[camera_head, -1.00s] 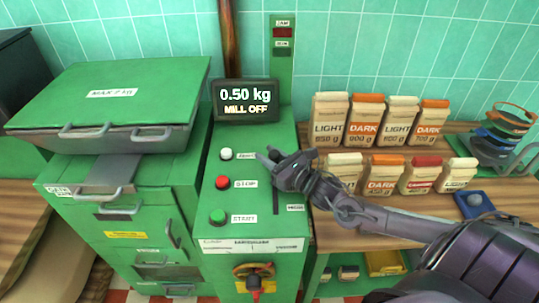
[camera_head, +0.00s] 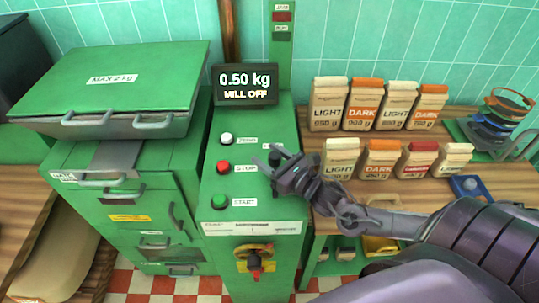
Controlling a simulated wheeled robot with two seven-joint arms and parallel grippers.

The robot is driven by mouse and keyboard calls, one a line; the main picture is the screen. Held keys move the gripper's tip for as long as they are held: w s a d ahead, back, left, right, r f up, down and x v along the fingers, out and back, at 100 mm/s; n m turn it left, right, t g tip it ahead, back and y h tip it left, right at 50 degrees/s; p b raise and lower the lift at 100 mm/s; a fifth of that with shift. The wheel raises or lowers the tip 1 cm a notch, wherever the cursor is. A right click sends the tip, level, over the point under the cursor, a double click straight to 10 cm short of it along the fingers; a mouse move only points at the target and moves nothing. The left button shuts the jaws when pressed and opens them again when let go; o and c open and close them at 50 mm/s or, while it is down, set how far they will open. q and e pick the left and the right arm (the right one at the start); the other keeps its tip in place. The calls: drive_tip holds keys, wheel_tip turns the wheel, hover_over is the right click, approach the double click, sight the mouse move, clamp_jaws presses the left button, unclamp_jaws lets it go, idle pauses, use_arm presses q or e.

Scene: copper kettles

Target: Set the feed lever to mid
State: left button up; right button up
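The green mill panel (camera_head: 232,209) stands at the middle of the head view, with a display (camera_head: 245,84) reading 0.50 kg and MILL OFF. A small dark knob (camera_head: 278,156), apparently the feed lever, shows at the panel's right side. My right gripper (camera_head: 265,160) is over this side, its slim grey fingers spread apart and pointing left, close to the knob. I cannot tell whether they touch it. The gripper hides much of the lever's slot and scale, so its setting cannot be read. My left gripper is not in view.
White (camera_head: 227,139), red (camera_head: 223,167) and green (camera_head: 219,202) buttons sit left of my fingers. A red-and-yellow rotary switch (camera_head: 255,262) is below. Several coffee bags (camera_head: 362,103) stand on the wooden shelf at right. A lidded green hopper (camera_head: 115,85) is at left.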

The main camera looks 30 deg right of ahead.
sight(279, 164)
drive_tip(key=shift+s+d+f, duration=0.15)
drive_tip(key=shift+s, duration=0.35)
drive_tip(key=shift+v, duration=3.4)
